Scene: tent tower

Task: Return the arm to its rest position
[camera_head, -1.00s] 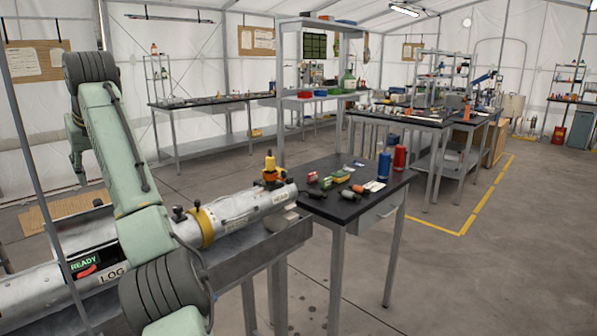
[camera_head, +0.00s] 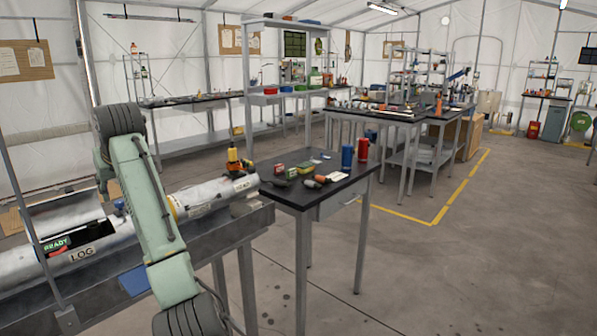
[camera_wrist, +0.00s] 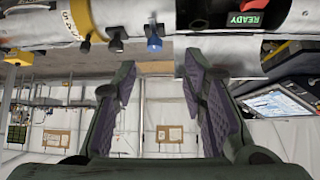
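My green arm crosses the left of the head view, in front of the long silvery cylinder (camera_head: 90,257) marked LOG, which lies on a grey bench. Its gripper end is hidden behind the arm there. In the wrist view my gripper (camera_wrist: 162,85) is open, with its two dark padded fingers wide apart and nothing between them. That view is upside down. The cylinder, its lit READY sign (camera_wrist: 245,19) and a blue knob (camera_wrist: 153,38) show above the fingertips, apart from them.
A small black-topped table (camera_head: 338,184) right of the cylinder holds a blue bottle (camera_head: 347,157), a red bottle (camera_head: 363,150) and several small items. A yellow-black fitting (camera_head: 234,160) stands on the cylinder's end. The floor (camera_head: 480,270) at the right is clear.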

